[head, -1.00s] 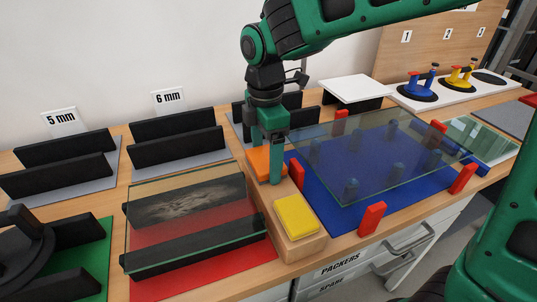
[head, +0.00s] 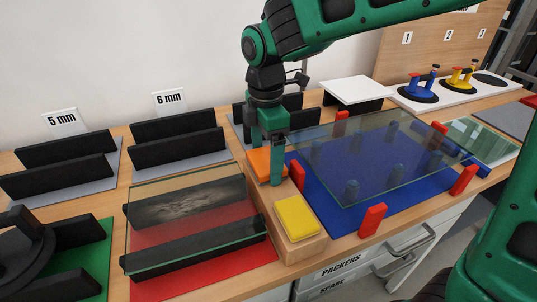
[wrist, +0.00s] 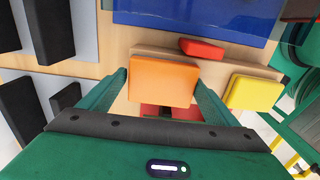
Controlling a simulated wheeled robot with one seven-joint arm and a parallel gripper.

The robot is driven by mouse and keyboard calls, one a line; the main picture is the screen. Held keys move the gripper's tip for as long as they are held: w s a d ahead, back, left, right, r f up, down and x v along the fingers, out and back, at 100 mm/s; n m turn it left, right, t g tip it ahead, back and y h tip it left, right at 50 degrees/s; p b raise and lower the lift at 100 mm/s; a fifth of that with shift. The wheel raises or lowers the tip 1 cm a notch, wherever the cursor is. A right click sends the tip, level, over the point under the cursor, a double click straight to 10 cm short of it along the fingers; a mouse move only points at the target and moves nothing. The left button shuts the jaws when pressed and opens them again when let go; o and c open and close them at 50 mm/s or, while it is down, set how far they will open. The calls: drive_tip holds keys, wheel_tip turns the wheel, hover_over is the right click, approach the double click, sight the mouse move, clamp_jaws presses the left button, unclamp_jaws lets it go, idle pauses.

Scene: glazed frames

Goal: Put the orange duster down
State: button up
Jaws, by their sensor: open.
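The orange duster (head: 259,163) lies on the far end of a wooden block (head: 284,238), with a yellow duster (head: 297,216) on the near end. My gripper (head: 267,170) is above and around the orange duster, pointing down. In the wrist view, the orange duster (wrist: 163,81) sits between the two fingers of my gripper (wrist: 161,82). The fingers are spread, with a gap on each side of it. The yellow duster (wrist: 254,92) lies to its right in the wrist view.
A glass sheet (head: 375,150) stands over a blue mat (head: 318,195) with red blocks around it, close to the right. Another glass pane (head: 190,205) rests on black supports over a red mat (head: 200,275) at the left. Black racks (head: 180,143) stand behind.

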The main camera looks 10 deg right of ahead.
sight(266, 159)
wheel_tip(266, 159, up, 12)
drive_tip(key=shift+s, duration=0.2)
drive_tip(key=shift+r, duration=0.1)
idle(0.3)
